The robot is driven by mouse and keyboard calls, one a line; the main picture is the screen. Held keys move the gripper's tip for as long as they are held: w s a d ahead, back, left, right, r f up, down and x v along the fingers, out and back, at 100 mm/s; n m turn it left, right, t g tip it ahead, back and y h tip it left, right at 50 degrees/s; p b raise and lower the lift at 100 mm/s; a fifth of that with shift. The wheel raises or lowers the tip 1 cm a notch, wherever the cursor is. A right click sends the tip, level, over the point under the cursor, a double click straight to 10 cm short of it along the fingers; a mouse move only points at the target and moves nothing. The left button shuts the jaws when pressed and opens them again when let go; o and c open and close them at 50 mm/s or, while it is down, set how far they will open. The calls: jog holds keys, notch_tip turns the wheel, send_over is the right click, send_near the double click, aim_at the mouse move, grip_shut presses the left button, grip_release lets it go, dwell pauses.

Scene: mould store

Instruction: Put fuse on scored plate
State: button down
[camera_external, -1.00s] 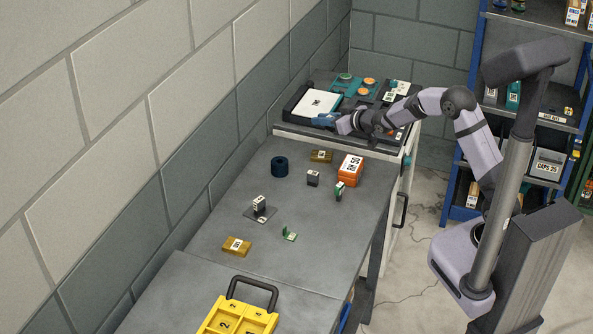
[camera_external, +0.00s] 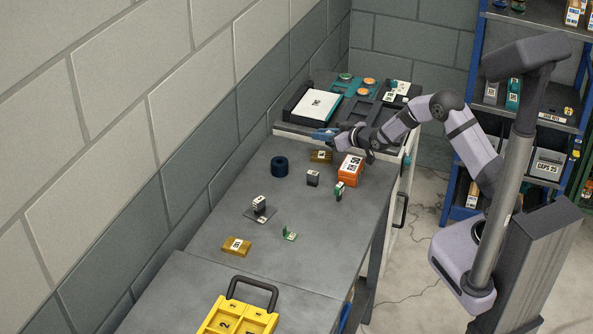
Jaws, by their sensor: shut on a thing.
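My gripper (camera_external: 327,135) is at the front edge of the dark tray unit, above the far end of the grey bench. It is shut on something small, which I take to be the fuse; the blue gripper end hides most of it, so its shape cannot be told. A thin dark plate (camera_external: 249,214) lies flat on the bench at left of centre, apart from my gripper, with a dark labelled block (camera_external: 260,203) on or right beside it. I take this to be the scored plate; scoring cannot be made out at this size.
On the bench are a dark blue ring (camera_external: 280,166), an orange box (camera_external: 350,170), a small grey block (camera_external: 313,178), a green-and-white piece (camera_external: 339,191), a green bracket (camera_external: 289,235) and two brass blocks (camera_external: 236,246) (camera_external: 320,156). A yellow case (camera_external: 238,318) stands in front.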

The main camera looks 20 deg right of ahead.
aim_at(322, 152)
jog(key=shift+f+p, duration=0.45)
jog(key=shift+f, duration=1.6)
jog(key=shift+f, duration=0.2)
jog(key=c, duration=1.7)
grip_release()
jog(key=shift+r, duration=0.2)
jog(key=b+v, duration=0.2)
jog(key=v, duration=1)
jog(key=shift+d, duration=0.1)
